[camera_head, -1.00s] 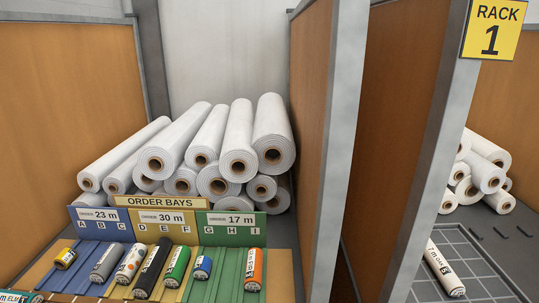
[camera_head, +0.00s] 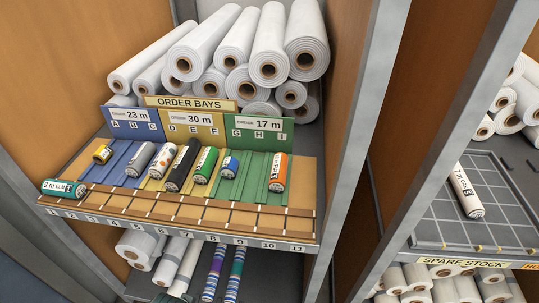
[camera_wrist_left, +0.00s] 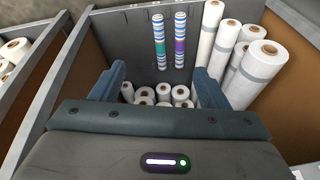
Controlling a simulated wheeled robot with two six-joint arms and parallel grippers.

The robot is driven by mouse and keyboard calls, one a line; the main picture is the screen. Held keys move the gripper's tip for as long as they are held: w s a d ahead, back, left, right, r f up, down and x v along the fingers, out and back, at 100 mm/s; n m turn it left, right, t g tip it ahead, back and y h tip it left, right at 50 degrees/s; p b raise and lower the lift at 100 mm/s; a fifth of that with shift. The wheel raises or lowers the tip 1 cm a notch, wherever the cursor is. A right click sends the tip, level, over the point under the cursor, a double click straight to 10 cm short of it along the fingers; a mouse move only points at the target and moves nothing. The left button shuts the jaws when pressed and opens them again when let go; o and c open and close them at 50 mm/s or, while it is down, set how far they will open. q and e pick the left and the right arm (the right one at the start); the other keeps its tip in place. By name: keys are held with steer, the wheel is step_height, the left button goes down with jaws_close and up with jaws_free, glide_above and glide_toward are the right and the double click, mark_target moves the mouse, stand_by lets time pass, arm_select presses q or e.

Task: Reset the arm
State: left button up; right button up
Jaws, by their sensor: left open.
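My left gripper (camera_wrist_left: 160,78) shows in the left wrist view. Its two dark blue fingers stand wide apart with nothing between them. Beyond the fingers lie white rolls (camera_wrist_left: 163,94), seen end on, and two striped rolls (camera_wrist_left: 157,42) against a grey panel. The gripper looks apart from them. Neither arm shows in the head view, and my right gripper is in no view.
In the head view, an order-bay shelf (camera_head: 190,226) holds several small labelled rolls, with a teal one (camera_head: 64,188) at its left end. White rolls (camera_head: 236,42) are stacked behind. A grey divider (camera_head: 355,130) separates a spare-stock tray (camera_head: 440,232) at right.

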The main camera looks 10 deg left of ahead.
arm_select(q)
steer(key=s+a+f+g+b, duration=0.1)
steer(key=s+f+b, duration=0.1)
steer(key=f, duration=1.1)
steer(key=s+a+f+b, duration=0.1)
steer(key=s+f+b, duration=0.1)
steer(key=f, duration=1.1)
steer(key=s+f+g+b, duration=0.1)
steer(key=s+f+b, duration=0.2)
steer(key=s+f, duration=1.3)
step_height(320, 180, down, 3)
steer(key=shift+s+a, duration=0.2)
steer(key=shift+a, duration=0.25)
